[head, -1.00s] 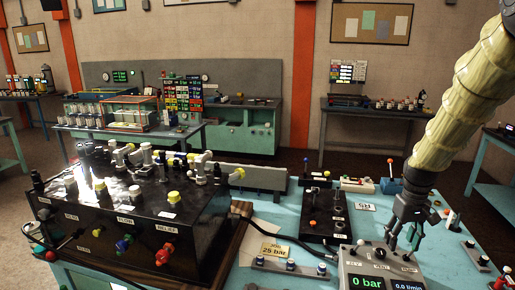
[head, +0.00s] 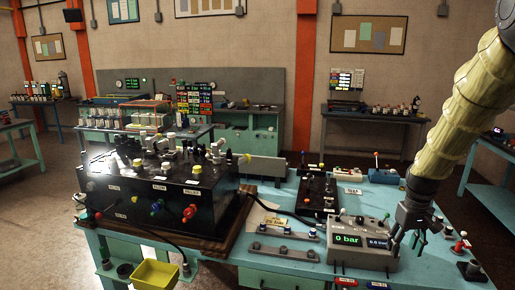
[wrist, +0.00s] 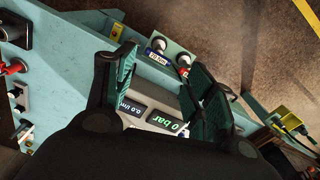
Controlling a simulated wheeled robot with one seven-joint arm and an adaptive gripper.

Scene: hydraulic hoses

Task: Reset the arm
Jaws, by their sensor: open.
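My gripper (head: 413,238) hangs from my yellow-sleeved arm at the right of the head view, pointing down. It is beside and above the right end of the grey readout box (head: 358,255), whose green display reads 0 bar. In the wrist view, my gripper (wrist: 165,82) has its two green-padded fingers apart, with nothing held between them. The readout box (wrist: 160,122) shows behind and between the fingers there, its display upside down. From these views I cannot tell whether a finger touches the box.
A black valve box (head: 150,200) with coloured knobs stands on the left of the blue table (head: 290,272). A black plate with fittings (head: 318,195) lies behind the readout box. A yellow bin (head: 155,274) is at the front left. Small fittings stand right of my gripper.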

